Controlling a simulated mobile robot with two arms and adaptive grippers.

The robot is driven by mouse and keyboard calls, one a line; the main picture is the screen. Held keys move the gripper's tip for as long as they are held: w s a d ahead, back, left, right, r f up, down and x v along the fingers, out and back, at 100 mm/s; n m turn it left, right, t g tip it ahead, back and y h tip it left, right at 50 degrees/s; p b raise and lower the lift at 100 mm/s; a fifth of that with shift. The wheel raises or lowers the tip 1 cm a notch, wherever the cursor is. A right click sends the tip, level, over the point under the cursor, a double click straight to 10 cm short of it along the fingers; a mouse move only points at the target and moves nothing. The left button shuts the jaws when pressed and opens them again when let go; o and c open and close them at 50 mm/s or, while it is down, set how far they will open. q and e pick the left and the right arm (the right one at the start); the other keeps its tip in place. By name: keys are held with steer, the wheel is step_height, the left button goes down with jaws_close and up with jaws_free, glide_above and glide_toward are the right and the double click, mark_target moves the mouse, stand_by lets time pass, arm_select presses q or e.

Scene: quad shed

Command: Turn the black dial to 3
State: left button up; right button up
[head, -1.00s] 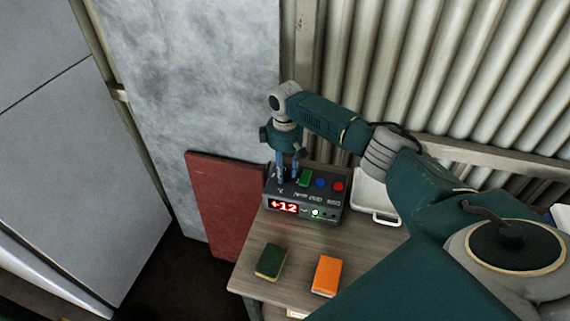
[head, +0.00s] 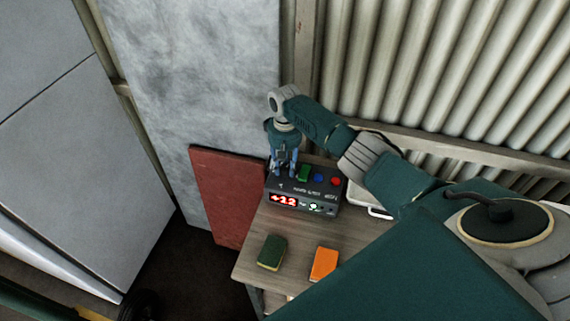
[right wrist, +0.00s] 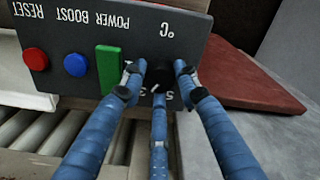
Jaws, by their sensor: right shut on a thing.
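The black dial (right wrist: 160,74) sits on a dark control box (head: 303,207), at the left end of its top panel. My right gripper (head: 283,172) comes down on it from above. In the right wrist view, the blue fingers of my right gripper (right wrist: 158,85) are closed around the dial. The fingers hide part of the dial's scale; a 5 and part of a 3 show beside it. My left gripper is not in view.
A green switch (right wrist: 109,69), a blue button (right wrist: 76,64) and a red button (right wrist: 36,59) are beside the dial. A red board (head: 228,195) leans left of the table.

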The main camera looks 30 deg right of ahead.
mark_target(285, 167)
stand_by(0.5)
steer(key=o, duration=1.2)
steer(key=shift+c, duration=0.2)
steer(key=shift+r, duration=0.1)
steer(key=shift+r, duration=0.35)
step_height(285, 167, up, 11)
